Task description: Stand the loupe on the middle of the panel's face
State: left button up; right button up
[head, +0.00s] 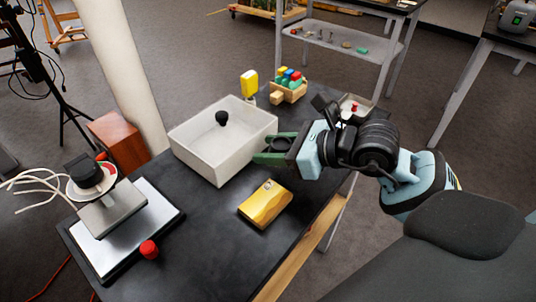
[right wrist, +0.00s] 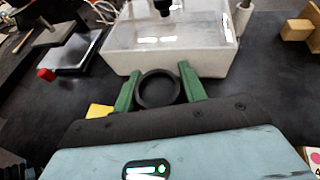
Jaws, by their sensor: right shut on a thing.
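My right gripper (head: 258,149) has green fingers and is held beside the near right corner of the white tray, above the table. In the right wrist view the gripper (right wrist: 158,85) is shut on the loupe (right wrist: 143,94), a black ring between the fingers; in the head view it is hard to make out there. The panel (head: 265,207) is a golden yellow slab lying on the dark table, below the gripper in the head view and apart from it. Its face is bare except for a small round mark at its far edge. A yellow corner of it (right wrist: 98,111) shows in the right wrist view. My left gripper is not in view.
The white tray (head: 189,159) holds a black knobbed object (head: 222,118). A red cap (head: 149,249) and a metal plate with an instrument (head: 107,215) stand at left. A box of coloured blocks (head: 288,92) is at the back. The table around the panel is clear.

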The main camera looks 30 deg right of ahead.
jog(key=s+d, duration=0.2)
jog(key=d, duration=0.2)
jog(key=s+d+r+b, duration=0.1)
jog(key=s+d, duration=0.2)
jog(key=d, duration=0.1)
jog(key=s+d+b, duration=0.1)
jog(key=s+d, duration=0.2)
jog(key=d, duration=0.1)
jog(key=shift+d+r, duration=0.15)
jog(key=shift+d, duration=0.25)
